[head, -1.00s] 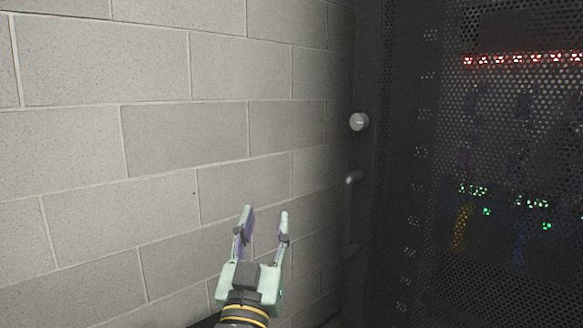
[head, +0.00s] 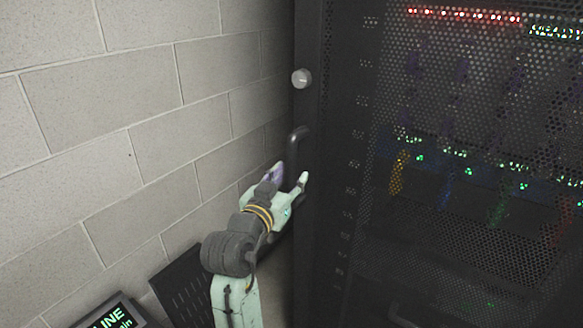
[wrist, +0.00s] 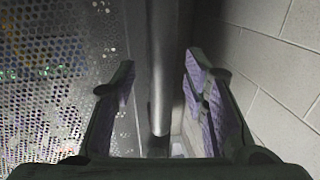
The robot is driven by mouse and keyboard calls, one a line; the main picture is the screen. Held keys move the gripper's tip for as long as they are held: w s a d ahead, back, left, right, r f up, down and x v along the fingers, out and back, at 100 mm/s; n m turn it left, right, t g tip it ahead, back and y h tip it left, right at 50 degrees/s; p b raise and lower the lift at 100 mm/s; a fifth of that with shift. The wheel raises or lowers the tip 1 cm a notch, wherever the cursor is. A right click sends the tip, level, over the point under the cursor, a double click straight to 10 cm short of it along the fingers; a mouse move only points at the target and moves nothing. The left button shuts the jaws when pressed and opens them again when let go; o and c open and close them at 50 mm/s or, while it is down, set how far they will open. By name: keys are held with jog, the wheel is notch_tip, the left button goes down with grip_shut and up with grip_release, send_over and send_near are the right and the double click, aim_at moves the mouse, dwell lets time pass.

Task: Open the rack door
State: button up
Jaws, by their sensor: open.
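The rack door (head: 440,150) is dark perforated mesh and appears shut, filling the right of the head view. Its dark bar handle (head: 296,142) stands upright near the door's left edge. My gripper (head: 290,176) is open at the handle, whose lower part is hidden behind the fingers in the head view. In the wrist view the handle (wrist: 162,75) runs between the two spread fingers of my gripper (wrist: 163,88), with gaps visible on both sides. The mesh door (wrist: 60,75) shows on the left there.
A round pale knob (head: 301,78) sits above the handle. A grey block wall (head: 130,130) is close on the left of the rack. A dark console with a lit green screen (head: 110,319) is at the bottom left. Lit equipment shows behind the mesh.

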jog(key=shift+x, duration=1.2)
jog(key=shift+c, duration=0.5)
grip_shut()
